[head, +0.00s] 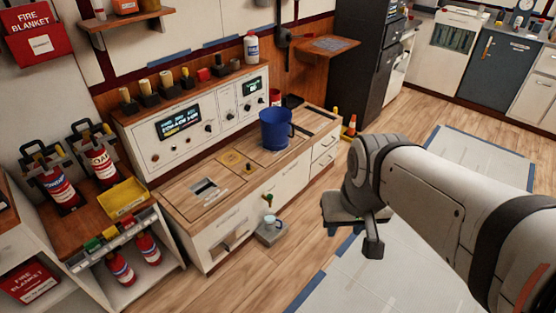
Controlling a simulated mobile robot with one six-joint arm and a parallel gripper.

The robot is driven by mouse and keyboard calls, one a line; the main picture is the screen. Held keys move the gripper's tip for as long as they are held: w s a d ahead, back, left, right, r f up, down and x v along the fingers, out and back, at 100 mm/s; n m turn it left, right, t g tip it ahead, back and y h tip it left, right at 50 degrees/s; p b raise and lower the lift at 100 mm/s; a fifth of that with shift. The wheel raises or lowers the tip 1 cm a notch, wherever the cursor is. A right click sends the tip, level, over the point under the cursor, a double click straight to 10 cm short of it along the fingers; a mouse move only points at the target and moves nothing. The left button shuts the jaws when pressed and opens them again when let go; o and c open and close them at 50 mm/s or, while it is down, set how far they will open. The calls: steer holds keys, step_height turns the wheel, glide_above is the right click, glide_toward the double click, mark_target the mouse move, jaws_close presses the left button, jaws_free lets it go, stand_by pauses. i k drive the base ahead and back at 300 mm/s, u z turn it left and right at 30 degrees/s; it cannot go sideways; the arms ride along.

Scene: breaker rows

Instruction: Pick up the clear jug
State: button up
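A small clear, pale bluish vessel (270,222), which looks like the clear jug, stands on a small grey tray (271,236) low at the front of the white cabinet.
Red extinguishers (106,168) and a yellow bin (123,199) are at left. An orange cone (349,126) stands behind my arm. The wooden floor around the tray looks clear.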

mark_target(270, 218)
steer(key=z, duration=1.85)
steer(key=i, duration=2)
steer(key=u, duration=3.25)
steer(key=i, duration=1)
steer(key=u, duration=0.05)
